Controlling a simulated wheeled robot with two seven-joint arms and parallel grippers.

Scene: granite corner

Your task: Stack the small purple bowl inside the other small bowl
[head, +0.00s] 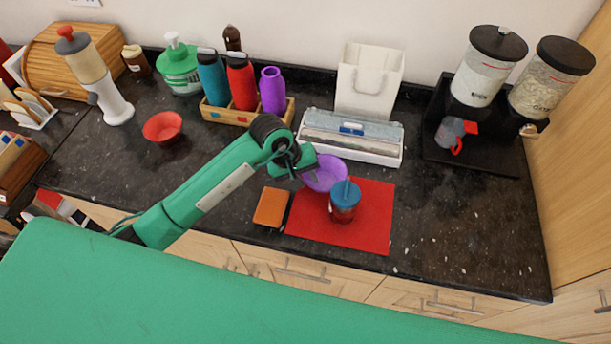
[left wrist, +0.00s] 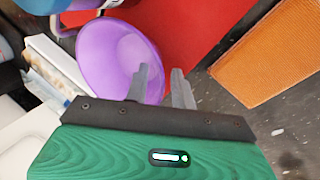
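The small purple bowl (head: 327,176) sits at the back left corner of the red mat; it also shows in the left wrist view (left wrist: 112,50). The other small bowl, a red one (head: 162,126), stands on the counter at the left. My left gripper (head: 300,172) is at the purple bowl's left side, fingers apart. In the left wrist view the gripper (left wrist: 160,75) has one finger over the bowl's inside and the other beyond its rim. I cannot tell whether either finger touches it. My right gripper is out of view.
A blue-lidded jar (head: 345,203) stands on the red mat (head: 376,215) close to the purple bowl. An orange notebook (head: 271,207) lies left of the mat. A white tray (head: 380,152) and a bottle crate (head: 217,115) stand behind. Dark counter around the red bowl is clear.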

